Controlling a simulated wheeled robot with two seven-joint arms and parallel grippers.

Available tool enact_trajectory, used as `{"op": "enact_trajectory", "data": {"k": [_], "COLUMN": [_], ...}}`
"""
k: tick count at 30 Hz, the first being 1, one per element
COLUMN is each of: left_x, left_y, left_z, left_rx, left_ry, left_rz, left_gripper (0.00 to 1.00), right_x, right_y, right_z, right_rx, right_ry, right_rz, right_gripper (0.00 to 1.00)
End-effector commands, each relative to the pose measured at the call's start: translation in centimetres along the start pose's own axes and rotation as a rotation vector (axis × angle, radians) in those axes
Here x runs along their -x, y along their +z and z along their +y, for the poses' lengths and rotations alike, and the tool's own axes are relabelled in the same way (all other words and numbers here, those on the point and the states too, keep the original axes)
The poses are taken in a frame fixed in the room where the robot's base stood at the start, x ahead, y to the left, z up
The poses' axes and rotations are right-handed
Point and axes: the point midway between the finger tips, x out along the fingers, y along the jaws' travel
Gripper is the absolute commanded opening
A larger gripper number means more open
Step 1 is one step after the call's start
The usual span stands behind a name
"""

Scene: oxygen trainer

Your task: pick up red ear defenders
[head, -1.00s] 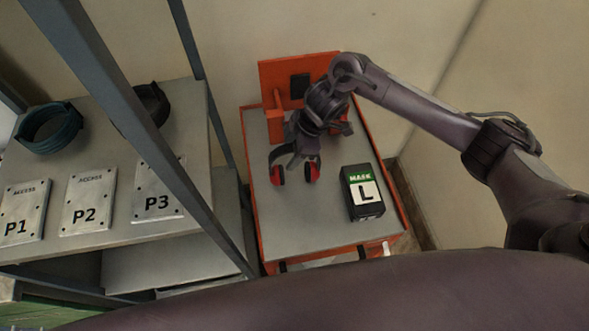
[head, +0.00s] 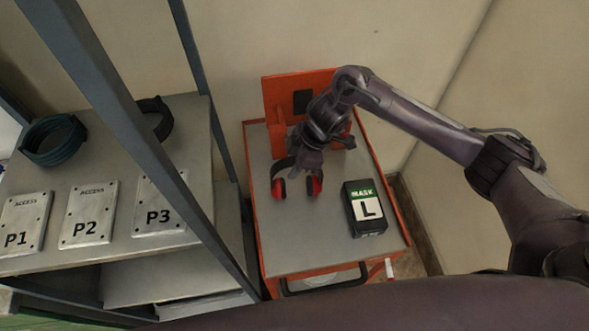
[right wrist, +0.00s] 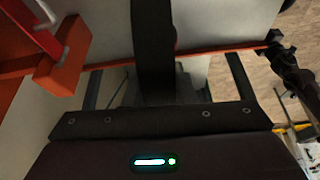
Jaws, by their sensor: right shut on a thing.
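The red ear defenders (head: 314,186) have two red and black cups and a dark headband. They are at the middle left of the grey cart top in the head view, with the cups hanging down. My right gripper (head: 308,163) is above the cups, shut on the headband. In the right wrist view the dark headband (right wrist: 152,45) runs up from the gripper (right wrist: 158,92). My own gripper hides part of the headband in the head view. I cannot tell whether the cups touch the cart top. My left gripper is not in view.
The orange cart (head: 262,240) has an upright back panel (head: 283,97). A black and green MASK box (head: 365,212) marked L stands right of the ear defenders. On the left, a grey shelf (head: 60,258) with dark posts holds P1, P2, P3 plates and coiled hoses (head: 53,140).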

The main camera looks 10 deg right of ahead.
Motion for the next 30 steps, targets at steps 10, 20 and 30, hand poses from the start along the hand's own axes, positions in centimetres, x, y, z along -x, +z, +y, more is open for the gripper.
{"op": "enact_trajectory", "data": {"k": [10,20,30], "left_x": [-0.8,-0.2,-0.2], "left_y": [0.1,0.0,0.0], "left_z": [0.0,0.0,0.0], "left_rx": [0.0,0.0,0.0], "left_ry": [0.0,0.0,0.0], "left_rz": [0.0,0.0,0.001], "left_gripper": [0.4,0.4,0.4], "right_x": [7.3,14.8,17.6], "right_y": [-3.0,-6.1,-7.3], "right_z": [0.3,0.2,0.0], "right_rx": [0.009,0.004,0.001], "right_ry": [0.012,0.008,0.003], "right_rz": [-0.001,-0.001,0.0], "right_gripper": [0.0,0.0,0.0]}}
